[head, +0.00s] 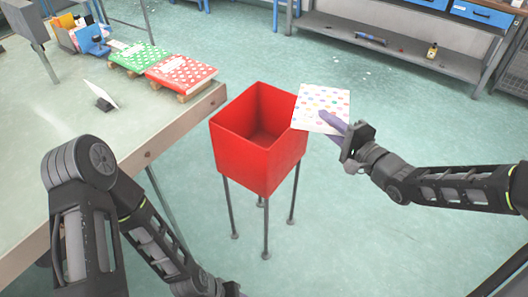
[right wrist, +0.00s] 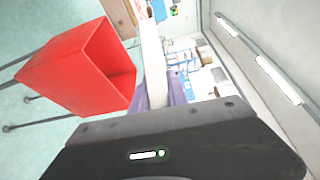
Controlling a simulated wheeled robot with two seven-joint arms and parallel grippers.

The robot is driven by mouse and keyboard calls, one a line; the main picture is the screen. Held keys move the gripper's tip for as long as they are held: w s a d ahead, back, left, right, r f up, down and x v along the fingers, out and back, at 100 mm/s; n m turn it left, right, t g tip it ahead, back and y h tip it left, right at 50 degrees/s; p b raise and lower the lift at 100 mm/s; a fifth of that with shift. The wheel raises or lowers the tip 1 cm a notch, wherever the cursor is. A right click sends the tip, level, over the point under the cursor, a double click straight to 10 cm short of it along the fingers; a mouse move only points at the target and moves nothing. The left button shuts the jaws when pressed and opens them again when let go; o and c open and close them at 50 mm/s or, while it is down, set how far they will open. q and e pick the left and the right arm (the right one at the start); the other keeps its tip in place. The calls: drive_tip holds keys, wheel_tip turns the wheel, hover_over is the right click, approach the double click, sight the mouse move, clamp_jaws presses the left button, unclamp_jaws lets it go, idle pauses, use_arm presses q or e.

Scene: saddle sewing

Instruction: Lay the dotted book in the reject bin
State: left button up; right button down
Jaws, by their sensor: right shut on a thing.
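The dotted book (head: 322,102) is white with many-coloured dots. My right gripper (head: 334,122) is shut on its near right edge and holds it in the air. The book is beside the right rim of the open red reject bin (head: 258,160), overlapping its far right corner in the head view. The bin's visible inside looks empty. In the right wrist view the book (right wrist: 152,45) shows nearly edge-on between the purple fingers, with the bin (right wrist: 85,68) to its left. My left gripper (head: 233,289) is mostly cut off at the bottom edge of the head view.
A work table (head: 60,140) stands at the left, with a green book (head: 138,57) and a red book (head: 181,73) on supports. The bin stands on thin legs close to the table's corner. A shelf bench (head: 390,45) is at the back. The floor at right is clear.

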drive_tip(key=shift+a+r, duration=0.1)
drive_tip(key=shift+r, duration=0.05)
drive_tip(key=shift+w+a+r+m+t+h, duration=0.15)
drive_tip(key=shift+w+m+t+h, duration=0.25)
drive_tip(key=shift+h, duration=0.3)
drive_tip(key=shift+w+f+m+h, duration=0.2)
drive_tip(key=shift+w+m+h, duration=0.05)
drive_tip(key=shift+m+h, duration=0.15)
drive_tip(key=d+f+m+t+h, duration=0.2)
drive_tip(key=d+f+m+h, duration=0.1)
drive_tip(key=f+h, duration=0.4)
drive_tip(key=shift+d+m, duration=0.2)
drive_tip(key=shift+m, duration=0.7)
drive_tip(key=shift+f, duration=0.1)
